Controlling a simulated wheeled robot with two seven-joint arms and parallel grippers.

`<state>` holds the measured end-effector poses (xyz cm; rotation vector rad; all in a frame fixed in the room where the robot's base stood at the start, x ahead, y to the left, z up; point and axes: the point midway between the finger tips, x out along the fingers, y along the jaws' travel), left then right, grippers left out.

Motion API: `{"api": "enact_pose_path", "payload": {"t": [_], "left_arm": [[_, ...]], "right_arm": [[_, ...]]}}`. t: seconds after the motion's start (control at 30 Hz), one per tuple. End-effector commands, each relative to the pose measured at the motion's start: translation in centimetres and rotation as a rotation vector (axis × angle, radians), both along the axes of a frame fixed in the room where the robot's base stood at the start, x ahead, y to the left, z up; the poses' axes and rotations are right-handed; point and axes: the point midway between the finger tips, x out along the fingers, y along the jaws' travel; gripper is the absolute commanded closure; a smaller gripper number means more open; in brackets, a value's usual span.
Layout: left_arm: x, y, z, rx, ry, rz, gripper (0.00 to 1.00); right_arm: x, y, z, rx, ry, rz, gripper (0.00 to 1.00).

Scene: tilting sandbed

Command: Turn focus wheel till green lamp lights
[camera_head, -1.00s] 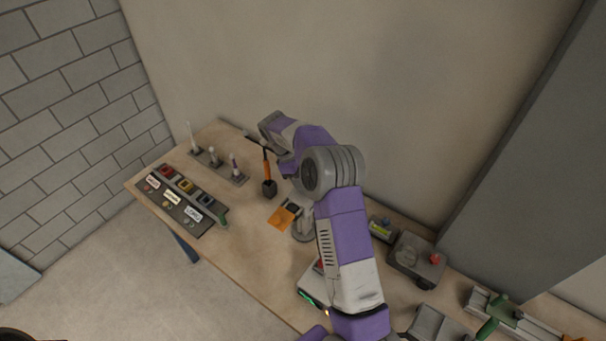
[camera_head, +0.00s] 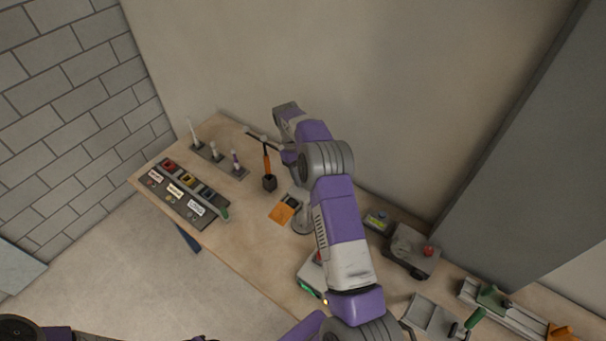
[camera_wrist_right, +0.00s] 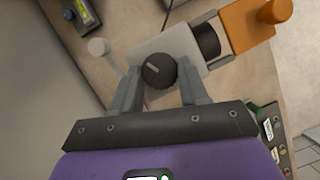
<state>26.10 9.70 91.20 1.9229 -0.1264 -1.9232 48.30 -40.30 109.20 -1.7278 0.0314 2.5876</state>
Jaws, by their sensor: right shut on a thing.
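In the right wrist view, a dark round wheel (camera_wrist_right: 158,70) with a pale mark sits on a light grey body (camera_wrist_right: 178,44). My right gripper (camera_wrist_right: 158,86) has one finger on each side of the wheel and is shut on it. In the head view, the grey stand (camera_head: 302,224) is partly covered by my right arm. The wheel and right gripper cannot be made out there. I cannot identify a lit green lamp on the stand. My left gripper is out of view; part of my left arm shows at the bottom left.
An orange pad (camera_head: 281,214) lies left of the stand. A dark holder with an orange-handled tool (camera_head: 268,172) stands behind it. A labelled tray (camera_head: 184,193) and upright pegs (camera_head: 214,153) are farther left. A grey box with a red knob (camera_head: 414,250) is on the right.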

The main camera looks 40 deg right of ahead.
Motion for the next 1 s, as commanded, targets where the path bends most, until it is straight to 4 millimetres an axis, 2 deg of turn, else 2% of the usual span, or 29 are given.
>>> {"api": "enact_pose_path", "payload": {"t": [0.47, 0.5, 0.63, 1.0], "left_arm": [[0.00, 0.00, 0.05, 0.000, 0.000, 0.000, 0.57], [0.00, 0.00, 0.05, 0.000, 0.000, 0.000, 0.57], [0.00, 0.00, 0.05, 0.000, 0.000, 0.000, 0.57], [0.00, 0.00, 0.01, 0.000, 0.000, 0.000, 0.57]], "right_arm": [[0.03, -0.04, 0.01, 0.000, -0.002, -0.014, 0.86], [0.03, -0.03, 0.01, 0.000, -0.002, -0.014, 0.51], [0.03, -0.03, 0.01, 0.000, -0.002, -0.014, 0.32], [0.18, -0.03, 0.34, 0.000, -0.001, -0.013, 0.31]]}}
